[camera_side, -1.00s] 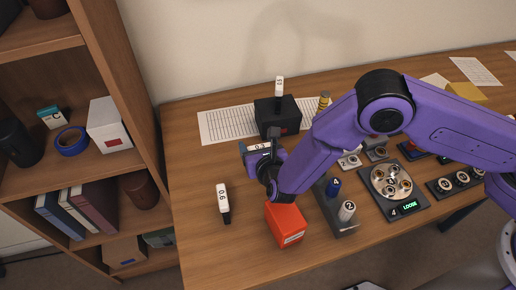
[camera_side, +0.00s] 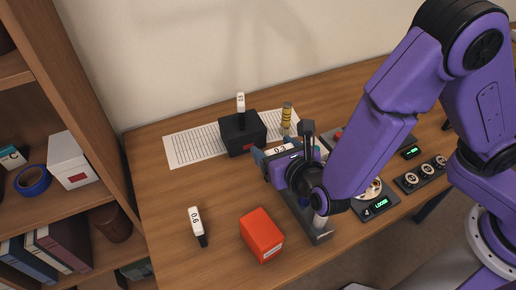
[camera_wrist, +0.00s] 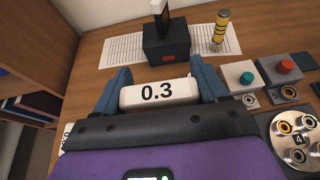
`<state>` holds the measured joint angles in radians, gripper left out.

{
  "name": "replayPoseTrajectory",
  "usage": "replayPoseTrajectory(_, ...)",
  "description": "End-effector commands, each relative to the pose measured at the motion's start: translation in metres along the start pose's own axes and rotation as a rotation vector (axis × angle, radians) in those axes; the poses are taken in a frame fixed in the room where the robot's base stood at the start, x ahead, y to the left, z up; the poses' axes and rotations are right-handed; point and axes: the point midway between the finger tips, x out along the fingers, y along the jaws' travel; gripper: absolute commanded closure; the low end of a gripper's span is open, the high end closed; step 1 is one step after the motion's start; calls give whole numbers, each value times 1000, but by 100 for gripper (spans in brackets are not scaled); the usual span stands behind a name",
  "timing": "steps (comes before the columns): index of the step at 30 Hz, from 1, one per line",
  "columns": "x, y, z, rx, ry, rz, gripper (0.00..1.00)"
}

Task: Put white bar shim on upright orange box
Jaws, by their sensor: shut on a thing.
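My gripper (camera_wrist: 160,88) is shut on a white bar shim (camera_wrist: 158,94) marked 0.3, which lies crosswise between its blue fingers. In the side view my gripper (camera_side: 279,150) holds this shim (camera_side: 278,150) above the table, in front and right of the black box. The orange box (camera_side: 262,236) stands on the table nearer the front edge, apart from my gripper, with its top bare. The orange box is not visible in the wrist view.
A white shim marked 0.6 (camera_side: 196,222) with a black end is left of the orange box. A black box (camera_side: 238,143) holds another upright white shim (camera_side: 241,103). A yellow banded post (camera_side: 286,116) and grey fixtures are to the right.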

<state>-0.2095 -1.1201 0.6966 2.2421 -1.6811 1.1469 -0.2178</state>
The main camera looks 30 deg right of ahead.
Motion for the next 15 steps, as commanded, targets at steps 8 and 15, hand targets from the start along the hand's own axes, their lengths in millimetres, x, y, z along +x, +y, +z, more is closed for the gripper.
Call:
replayPoseTrajectory(8,-19,-4,6,-20,3,60,58)
replayPoseTrajectory(15,-54,1,14,-86,13,233,58)
